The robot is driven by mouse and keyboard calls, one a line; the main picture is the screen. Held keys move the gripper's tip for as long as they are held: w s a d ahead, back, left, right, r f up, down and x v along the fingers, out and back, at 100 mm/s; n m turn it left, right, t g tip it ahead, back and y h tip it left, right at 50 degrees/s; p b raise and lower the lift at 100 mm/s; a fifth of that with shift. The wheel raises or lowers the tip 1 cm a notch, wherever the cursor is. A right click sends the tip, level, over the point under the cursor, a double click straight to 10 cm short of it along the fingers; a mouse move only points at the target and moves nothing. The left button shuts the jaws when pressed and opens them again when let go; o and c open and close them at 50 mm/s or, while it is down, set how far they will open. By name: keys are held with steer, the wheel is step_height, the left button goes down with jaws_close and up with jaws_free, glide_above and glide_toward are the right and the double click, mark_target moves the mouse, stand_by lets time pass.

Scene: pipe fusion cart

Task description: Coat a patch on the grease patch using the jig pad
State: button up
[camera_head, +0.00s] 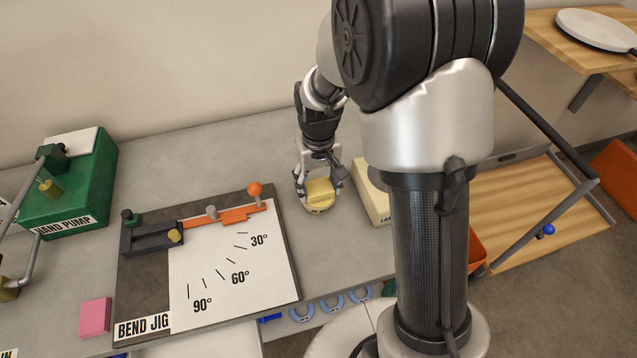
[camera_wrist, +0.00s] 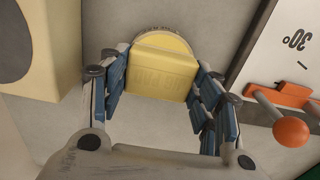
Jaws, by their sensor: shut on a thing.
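My gripper (camera_head: 321,180) is shut on a yellow block (camera_wrist: 160,72), which I take to be the jig pad; faint lettering shows on its face. The block also shows in the head view (camera_head: 320,193), between the fingers, to the right of the bend jig. A round, shallow tin-like thing (camera_wrist: 165,34) with lettering on its rim lies directly beyond the block, partly covered by it. I cannot tell whether the block touches it or is just above it. I cannot make out a distinct grease patch in either view.
The bend jig board (camera_head: 283,246) carries an orange lever (camera_head: 235,215) with a ball knob (camera_head: 255,189), close left of my gripper. A cream box (camera_head: 372,192) stands close right. A green hand pump (camera_head: 77,184) and pink block (camera_head: 95,316) are further left. Grey bench behind is clear.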

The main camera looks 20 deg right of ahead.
mark_target(321, 194)
steer(key=shift+r+p, duration=2.85)
steer(key=shift+r, duration=0.7)
steer(key=shift+f, duration=0.1)
steer(key=shift+s+f, duration=0.25)
steer(key=shift+s, duration=0.25)
steer(key=shift+s+f, duration=0.2)
steer(key=shift+s, duration=0.3)
